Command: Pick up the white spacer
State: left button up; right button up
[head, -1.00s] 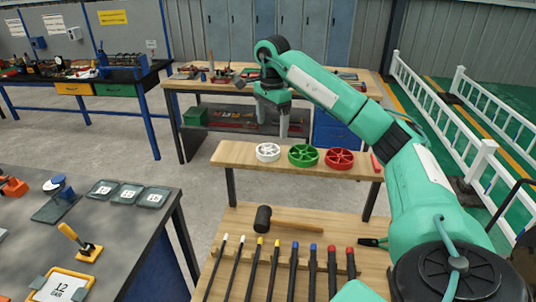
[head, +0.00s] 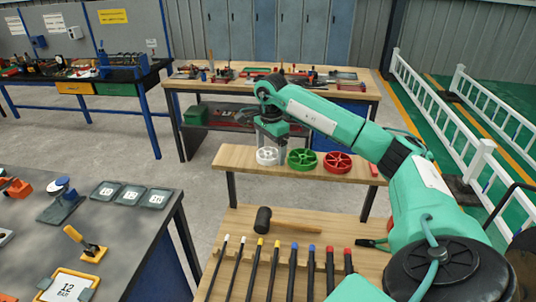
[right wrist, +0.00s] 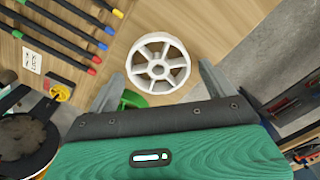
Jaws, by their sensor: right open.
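The white spacer (head: 266,157) is a spoked wheel lying flat at the left end of the small wooden shelf (head: 232,157). My right gripper (head: 270,144) is open and empty, pointing down just over the spacer. In the right wrist view the white spacer (right wrist: 156,71) shows between and slightly beyond the two spread fingers of my gripper (right wrist: 158,76), with a gap on each side. I cannot tell the exact height left. My left gripper is not in view.
A green spacer (head: 302,160) sits close to the right of the white one, then a red spacer (head: 337,163). A mallet (head: 264,220) and several colour-tipped bars lie on the nearer bench. A workbench (head: 355,90) stands behind the shelf.

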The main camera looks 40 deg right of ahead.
jog(key=c, duration=1.2)
jog(key=shift+r, duration=0.15)
jog(key=shift+r+b, duration=0.35)
jog(key=shift+r, duration=0.2)
notch_tip(320, 180, up, 7)
jog(key=shift+r+b, duration=0.1)
jog(key=shift+b, duration=0.65)
notch_tip(320, 180, up, 11)
jog(key=p, duration=0.3)
send_over(270, 152)
jog(key=shift+d+r, duration=0.1)
jog(key=shift+r, duration=0.1)
